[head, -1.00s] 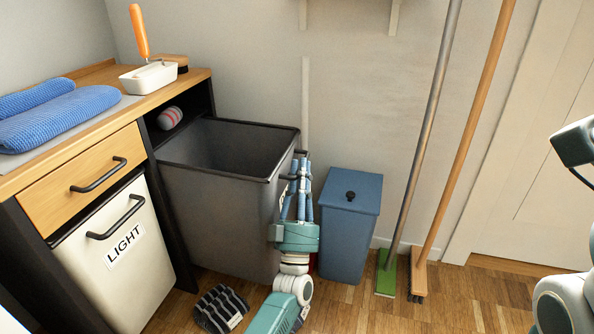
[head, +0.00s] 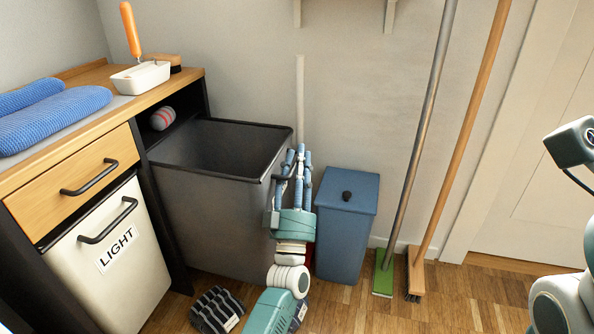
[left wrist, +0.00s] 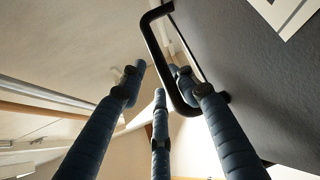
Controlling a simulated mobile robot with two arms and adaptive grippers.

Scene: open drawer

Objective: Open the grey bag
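The grey bag (head: 203,218) is a tall dark-grey, bin-shaped container standing pulled out to the right of the cabinet. Its top is uncovered and its inside looks dark. Its black loop handle (left wrist: 153,45) shows in the left wrist view on the dark grey side face. My left gripper (head: 299,168) is at the bag's right side, fingers pointing up near the handle. In the left wrist view its blue wrapped fingers (left wrist: 158,88) stand apart around the handle, open; contact is not clear. Part of my right arm shows at the right edge; its gripper is out of view.
A white bag (head: 112,265) labelled LIGHT and a wooden drawer (head: 78,180) are left. A blue lidded bin (head: 346,225) stands close right of my left gripper. A mop (head: 384,280) and broom (head: 414,280) lean on the wall. A striped cloth (head: 216,310) lies on the floor.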

